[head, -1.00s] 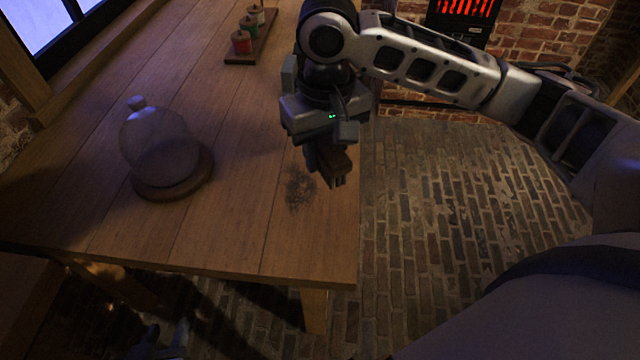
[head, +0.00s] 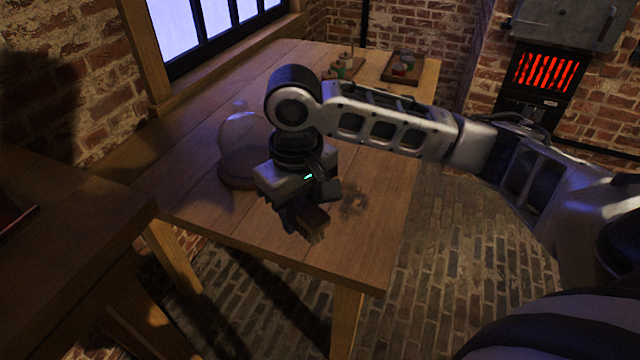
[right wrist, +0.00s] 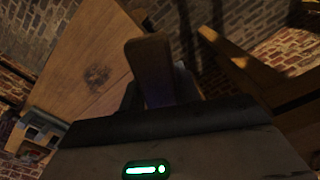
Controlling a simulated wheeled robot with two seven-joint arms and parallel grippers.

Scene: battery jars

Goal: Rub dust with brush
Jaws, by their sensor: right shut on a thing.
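A dark, speckled dust patch (head: 354,200) lies on the wooden table near its right front part. It also shows in the right wrist view (right wrist: 97,78), left of the brush. My right gripper (head: 303,222) is shut on a brown wooden brush (head: 313,222), whose block fills the middle of the right wrist view (right wrist: 150,68). In the head view the brush is left of the dust and nearer the front edge, apart from the patch. It looks raised above the table, though the exact height is hard to tell. Its bristles are hardly visible. My left gripper is out of view.
The wooden table (head: 345,255) is mostly clear around the dust. A glass dome on a wooden base (head: 238,170) stands left, partly behind my right arm. Racks with small spools (head: 345,68) and jars (head: 403,68) stand at the back. A dark bench (head: 75,240) is at left; a glowing stove (head: 545,75) at back right.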

